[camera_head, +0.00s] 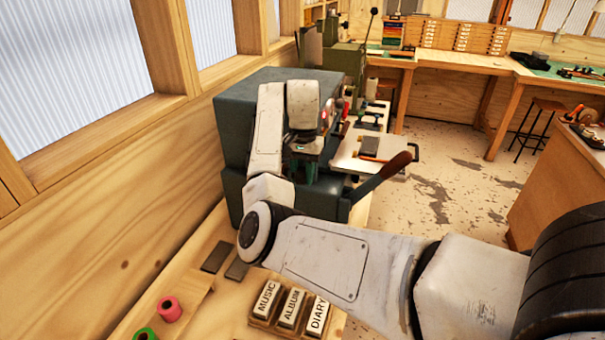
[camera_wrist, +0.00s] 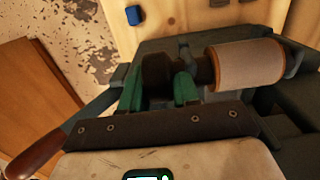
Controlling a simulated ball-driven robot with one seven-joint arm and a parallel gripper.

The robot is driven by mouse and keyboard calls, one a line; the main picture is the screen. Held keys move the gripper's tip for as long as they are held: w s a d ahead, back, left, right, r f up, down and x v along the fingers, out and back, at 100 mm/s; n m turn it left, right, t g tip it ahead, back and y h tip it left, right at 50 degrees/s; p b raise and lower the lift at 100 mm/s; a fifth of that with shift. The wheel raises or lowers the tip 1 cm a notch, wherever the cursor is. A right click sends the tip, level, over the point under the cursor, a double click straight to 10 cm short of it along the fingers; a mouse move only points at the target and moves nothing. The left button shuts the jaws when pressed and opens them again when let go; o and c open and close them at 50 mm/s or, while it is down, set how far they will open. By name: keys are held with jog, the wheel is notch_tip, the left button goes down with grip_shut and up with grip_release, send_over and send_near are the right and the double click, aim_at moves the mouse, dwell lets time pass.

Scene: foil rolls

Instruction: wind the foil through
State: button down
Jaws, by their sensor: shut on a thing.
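The dark green press (camera_head: 235,110) stands on the bench beside the window wall, partly hidden by my arm. In the wrist view a foil roll (camera_wrist: 245,66), pale with copper-coloured edges, lies sideways on the press. A dark round knob (camera_wrist: 155,74) is at the left end of its shaft. My gripper (camera_wrist: 160,88) has its green fingers around this knob and is shut on it. In the head view my gripper (camera_head: 304,165) points down in front of the press, and the knob and roll cannot be made out there.
A lever with a brown handle (camera_head: 388,172) sticks out right of my gripper. Lettered blocks (camera_head: 290,306), a pink roll (camera_head: 168,308), a green roll (camera_head: 144,335) and dark plates (camera_head: 216,257) lie on the near bench. The floor (camera_head: 445,170) to the right is clear.

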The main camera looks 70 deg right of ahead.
dwell(0.3)
jog(key=c, duration=0.9)
grip_release()
jog(key=r, duration=1)
jog(key=shift+d+r, duration=0.25)
jog(key=shift+r, duration=0.1)
